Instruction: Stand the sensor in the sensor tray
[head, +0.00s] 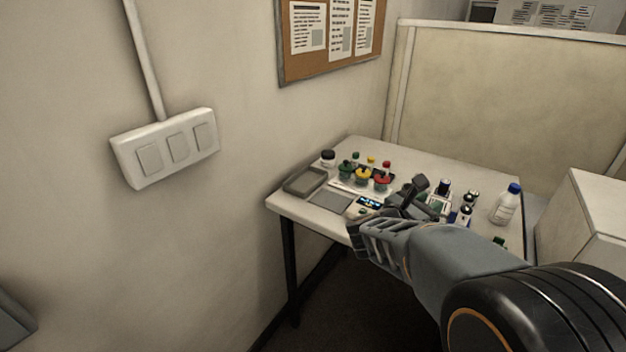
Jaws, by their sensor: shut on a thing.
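My gripper (416,200) is over the front middle of the white table (330,205) in the head view. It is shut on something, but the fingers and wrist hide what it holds. I cannot make out the sensor for certain. A shallow grey tray (305,181) lies empty at the table's left end, left of my gripper. I cannot tell whether it is the sensor tray. My arm covers part of the table's front right.
Green (346,172), yellow (362,176) and red (382,180) capped items stand left of my gripper. A black-lidded jar (328,157) is behind the grey tray. A blue-capped bottle (505,205) stands at right.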

